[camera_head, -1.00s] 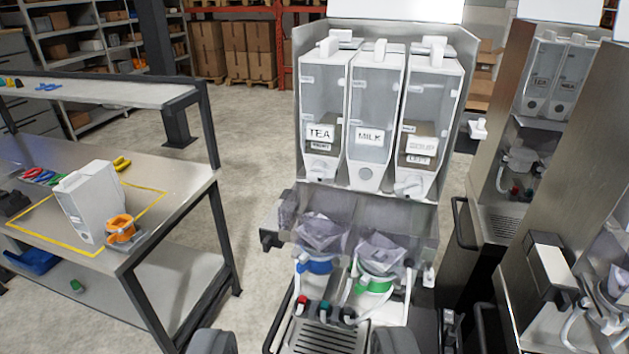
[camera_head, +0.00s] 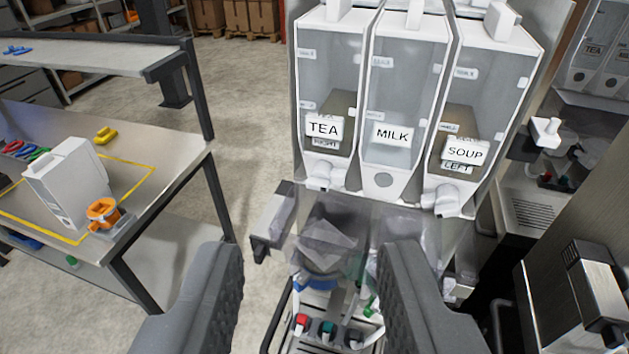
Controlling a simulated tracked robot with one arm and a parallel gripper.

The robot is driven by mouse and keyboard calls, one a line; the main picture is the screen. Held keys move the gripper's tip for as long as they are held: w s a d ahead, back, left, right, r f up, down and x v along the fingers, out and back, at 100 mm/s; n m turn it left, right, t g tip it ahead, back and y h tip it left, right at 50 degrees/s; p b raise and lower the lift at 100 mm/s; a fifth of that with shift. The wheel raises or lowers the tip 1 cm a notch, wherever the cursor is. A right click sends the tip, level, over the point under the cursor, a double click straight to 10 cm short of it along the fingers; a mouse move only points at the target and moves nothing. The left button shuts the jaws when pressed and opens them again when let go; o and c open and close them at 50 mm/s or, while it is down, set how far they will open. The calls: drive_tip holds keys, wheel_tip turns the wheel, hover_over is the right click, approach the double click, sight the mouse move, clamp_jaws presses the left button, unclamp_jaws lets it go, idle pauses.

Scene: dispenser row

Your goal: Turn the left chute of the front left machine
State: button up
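The front machine holds three clear canisters side by side: a TEA canister (camera_head: 328,90), a MILK canister (camera_head: 402,95) and a SOUP canister (camera_head: 480,100). A small label under TEA reads RIGHT and one under SOUP reads LEFT. A white chute (camera_head: 322,176) sticks out at the foot of the TEA canister. Another white chute (camera_head: 446,198) is at the foot of the SOUP canister. The MILK canister shows a round grey disc instead. My gripper (camera_head: 312,262) is open and empty, its dark fingers wide apart, below and in front of the canisters.
A workbench (camera_head: 170,160) at left carries a white canister (camera_head: 68,182) and an orange-topped part (camera_head: 104,214). Clear funnels (camera_head: 328,240) and red, green and black knobs sit under the chutes, partly behind my fingers. Another machine (camera_head: 585,200) stands close at right.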

drive_tip(key=shift+o, duration=1.4)
drive_tip(key=shift+w+a, duration=0.15)
drive_tip(key=shift+a, duration=0.05)
drive_tip(key=w+a+f+t+y+p, duration=0.1)
drive_tip(key=w+a+f+y+p, duration=0.2)
drive_tip(key=w+a, duration=0.35)
drive_tip(key=m+h+p, duration=0.4)
drive_tip(key=h+p, duration=0.5)
approach(316, 186)
drive_tip(key=shift+t, duration=0.4)
drive_tip(key=x, duration=0.2)
drive_tip(key=p+x, duration=0.1)
drive_tip(key=x, duration=0.5)
drive_tip(key=shift+w+d+f, duration=0.15)
drive_tip(key=shift+f, duration=0.15)
drive_tip(key=c, duration=1)
